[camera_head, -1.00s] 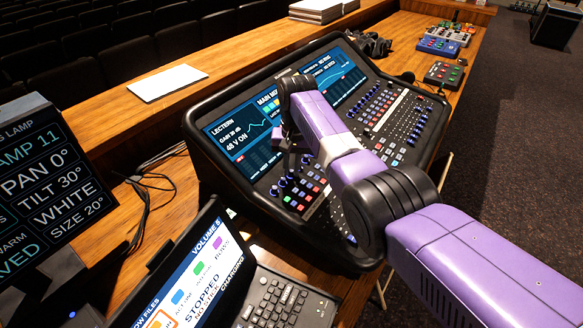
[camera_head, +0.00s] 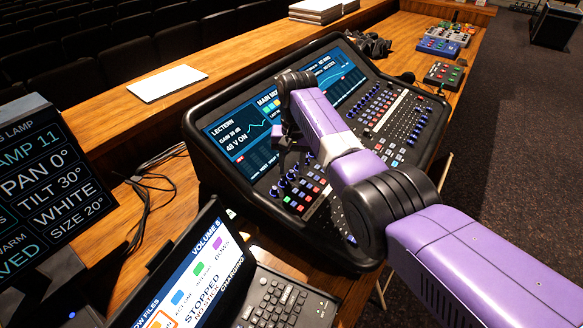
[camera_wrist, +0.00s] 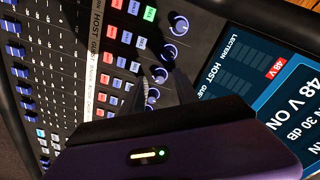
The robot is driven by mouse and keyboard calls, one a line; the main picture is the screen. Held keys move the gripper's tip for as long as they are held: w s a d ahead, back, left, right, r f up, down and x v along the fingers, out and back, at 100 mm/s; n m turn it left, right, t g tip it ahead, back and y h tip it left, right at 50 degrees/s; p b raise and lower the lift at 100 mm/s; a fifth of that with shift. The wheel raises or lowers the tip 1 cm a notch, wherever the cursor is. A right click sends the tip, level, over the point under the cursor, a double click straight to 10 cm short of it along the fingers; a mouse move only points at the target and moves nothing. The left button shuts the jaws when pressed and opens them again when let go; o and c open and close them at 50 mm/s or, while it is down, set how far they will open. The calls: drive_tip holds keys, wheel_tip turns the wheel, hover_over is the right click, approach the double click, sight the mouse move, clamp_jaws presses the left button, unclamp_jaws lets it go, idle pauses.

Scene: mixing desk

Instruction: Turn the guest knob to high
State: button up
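The mixing desk (camera_head: 205,165) has a row of blue-capped knobs below its left screen. In the wrist view, channel labels beside the buttons seem to read LECTERN, HOST and GUEST. By row, the guest knob (camera_wrist: 160,74) looks to be third from the top, below two others; its pointer is too small to read. My gripper (camera_wrist: 165,82) reaches toward this part of the row, its dark fingers apart on either side and seemingly empty. In the head view my gripper (camera_head: 287,160) hangs over the upper part of the knob row. Contact with a knob cannot be told.
Coloured buttons (camera_head: 305,190) and faders lie close to the knobs. The desk's screen (camera_wrist: 285,90) shows LECTERN, 48 V ON and 30 dB in the wrist view. A laptop (camera_head: 200,275) stands in front, and a lamp display (camera_head: 45,190) is at left.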

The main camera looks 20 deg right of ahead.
sight(293, 173)
drive_tip(key=r, duration=0.7)
drive_tip(key=shift+s+d+b, duration=0.15)
drive_tip(key=shift+s+b, duration=0.1)
drive_tip(key=shift+b, duration=0.1)
